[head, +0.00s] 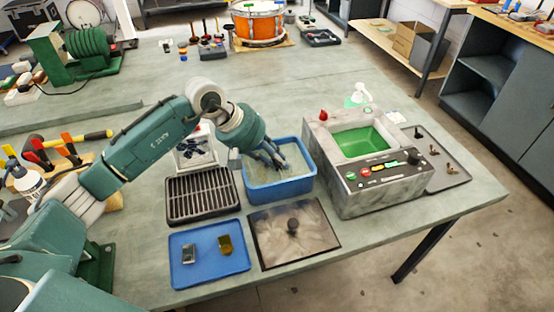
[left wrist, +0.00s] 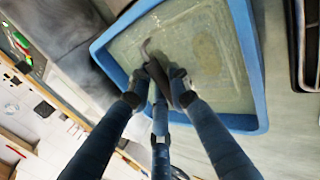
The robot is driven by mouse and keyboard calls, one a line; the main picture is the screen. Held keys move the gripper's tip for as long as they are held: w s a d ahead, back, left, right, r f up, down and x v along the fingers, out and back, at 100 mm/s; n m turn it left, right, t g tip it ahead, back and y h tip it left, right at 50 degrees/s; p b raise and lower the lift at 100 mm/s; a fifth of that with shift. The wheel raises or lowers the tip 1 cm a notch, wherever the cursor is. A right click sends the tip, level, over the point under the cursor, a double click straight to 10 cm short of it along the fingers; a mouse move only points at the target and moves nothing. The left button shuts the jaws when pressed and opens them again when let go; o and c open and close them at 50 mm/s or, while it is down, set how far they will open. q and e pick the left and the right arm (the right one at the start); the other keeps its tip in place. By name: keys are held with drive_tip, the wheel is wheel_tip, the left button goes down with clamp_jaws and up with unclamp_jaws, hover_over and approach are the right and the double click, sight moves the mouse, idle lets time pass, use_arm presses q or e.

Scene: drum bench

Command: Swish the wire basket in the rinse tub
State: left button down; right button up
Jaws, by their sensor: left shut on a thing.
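The blue rinse tub (head: 255,192) stands mid-bench with cloudy, pale greenish water in it. My left gripper (head: 278,164) reaches down into the tub from the left, fingers pointing into it. In the left wrist view, the gripper (left wrist: 167,88) is shut on a grey hooked piece (left wrist: 147,48), which looks like the wire basket's handle. The basket itself is barely visible; only a faint brownish patch (left wrist: 205,50) shows in the water. The tub's blue rim (left wrist: 250,60) surrounds the fingers in that view. My right gripper is not in view.
The ultrasonic cleaner (head: 378,185) with green liquid stands right of the tub. A dark slotted drain rack (head: 203,197) lies left. A blue tray (head: 208,268) with two small blocks and a knobbed lid (head: 295,245) lie in front. Hand tools (head: 60,150) are at far left.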

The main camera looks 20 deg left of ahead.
use_arm(q)
drive_tip(key=shift+r, duration=0.2)
drive_tip(key=shift+r+p, duration=0.4)
drive_tip(key=shift+r, duration=0.6)
drive_tip(key=shift+f, duration=0.15)
drive_tip(key=shift+f+b, duration=1.05)
drive_tip(key=shift+b, duration=0.2)
drive_tip(key=shift+r, duration=0.1)
drive_tip(key=shift+r+p, duration=2)
drive_tip(key=shift+r, duration=3)
